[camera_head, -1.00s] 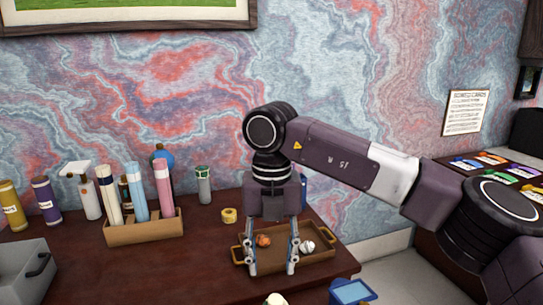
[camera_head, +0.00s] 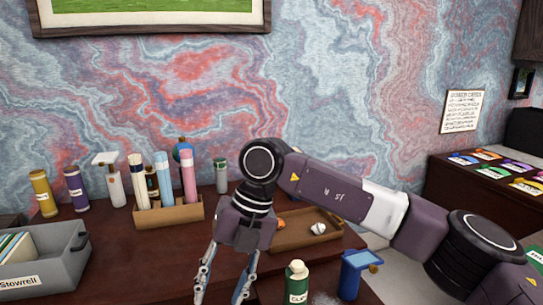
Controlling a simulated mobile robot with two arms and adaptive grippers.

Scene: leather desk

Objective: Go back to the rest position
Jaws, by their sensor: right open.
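My right gripper (camera_head: 225,282) hangs from my right arm near the middle of the camera_head view, pointing down and tilted. Its two fingers are apart with nothing visible between them, and their tips are near the lower picture edge. It is in front and to the left of a wooden tray (camera_head: 322,240). The tray holds a white item (camera_head: 318,228) and an orange-brown item (camera_head: 282,222), partly hidden behind my gripper. My left gripper is not in view.
A wooden rack (camera_head: 168,213) with several tubes stands at the back of the dark desk. A grey bin (camera_head: 70,262) is at the left. A green bottle (camera_head: 297,283) and a blue object (camera_head: 352,272) stand at the front.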

